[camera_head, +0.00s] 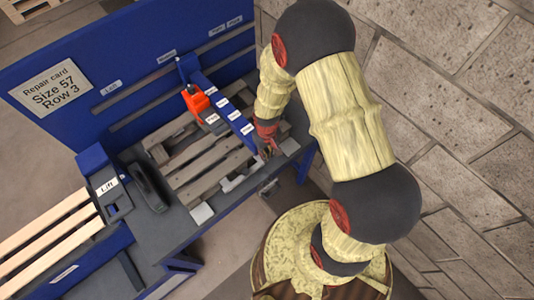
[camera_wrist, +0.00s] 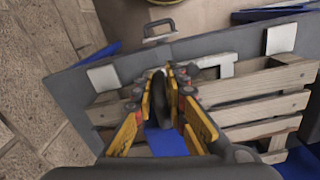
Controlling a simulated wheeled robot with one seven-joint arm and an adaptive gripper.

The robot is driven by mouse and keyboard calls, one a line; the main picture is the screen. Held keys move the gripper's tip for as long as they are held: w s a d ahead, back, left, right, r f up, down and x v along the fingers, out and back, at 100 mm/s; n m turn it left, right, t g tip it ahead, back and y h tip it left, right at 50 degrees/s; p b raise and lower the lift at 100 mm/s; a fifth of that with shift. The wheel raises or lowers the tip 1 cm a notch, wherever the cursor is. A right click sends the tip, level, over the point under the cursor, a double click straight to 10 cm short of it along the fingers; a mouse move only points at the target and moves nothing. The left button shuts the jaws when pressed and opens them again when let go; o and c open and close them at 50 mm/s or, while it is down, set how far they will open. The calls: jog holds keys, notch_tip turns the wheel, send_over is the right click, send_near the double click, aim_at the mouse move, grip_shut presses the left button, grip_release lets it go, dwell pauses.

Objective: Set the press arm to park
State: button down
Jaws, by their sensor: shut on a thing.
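The press arm (camera_head: 222,103) is a long blue bar with several small white labels, too small to read surely. It reaches from the blue back panel out over a slatted wooden pallet. My gripper (camera_head: 267,148) is at its near end, at the bench's right side. In the wrist view my gripper (camera_wrist: 161,100) has its yellow fingers closed on a dark upright handle (camera_wrist: 158,98). The blue of the press arm (camera_wrist: 165,142) shows between and below the fingers. Part of the handle is hidden by the fingers.
A red-orange device (camera_head: 196,101) sits beside the press arm. The blue back panel (camera_head: 125,60) carries a repair card (camera_head: 52,84), slots and labels. A lift unit (camera_head: 110,190) and dark lever (camera_head: 149,187) stand at left. The pallet (camera_head: 200,165) lies on the bench. A stone-block wall or floor is at right.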

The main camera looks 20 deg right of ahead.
dwell(0.3)
jog(key=w+d+b, duration=0.2)
jog(key=w+d, duration=0.1)
jog(key=d, duration=0.7)
jog(key=w+d+b, duration=0.2)
jog(key=w+d, duration=0.1)
jog(key=d, duration=0.8)
jog(key=w+d+b, duration=0.3)
jog(key=w+d, duration=0.1)
jog(key=d, duration=0.6)
jog(key=shift+d, duration=0.3)
jog(key=shift+w, duration=0.15)
jog(key=c, duration=1.8)
grip_release()
jog(key=shift+d, duration=0.25)
jog(key=shift+c, duration=0.2)
notch_tip(320, 180, up, 12)
jog(key=shift+a, duration=0.1)
